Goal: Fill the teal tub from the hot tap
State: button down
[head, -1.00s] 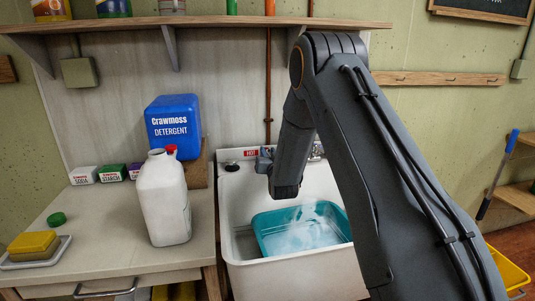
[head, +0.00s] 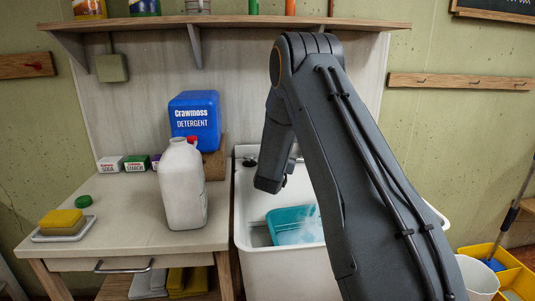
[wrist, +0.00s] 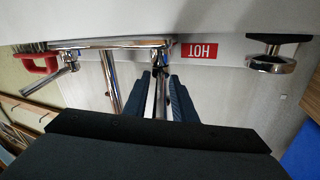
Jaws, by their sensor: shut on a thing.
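The teal tub (head: 258,239) sits in the white sink (head: 285,262), its right part hidden behind my arm. Pale, misty wisps show in and above it; its water level cannot be told. In the wrist view, which is upside down, a red HOT label (wrist: 199,50) is beside the chrome tap fittings (wrist: 110,43). My gripper (wrist: 162,82) is shut on a chrome tap lever (wrist: 158,92) next to that label. In the head view my arm hides the lever and most of the tap.
A sponge on a dish (head: 62,222) lies further left. A yellow mop bucket (head: 512,275) is at the lower right. A shelf (head: 230,21) runs above.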

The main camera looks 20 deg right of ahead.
jog(key=c, duration=1.8)
grip_release()
jog(key=shift+b+v, duration=0.5)
jog(key=shift+v, duration=3.35)
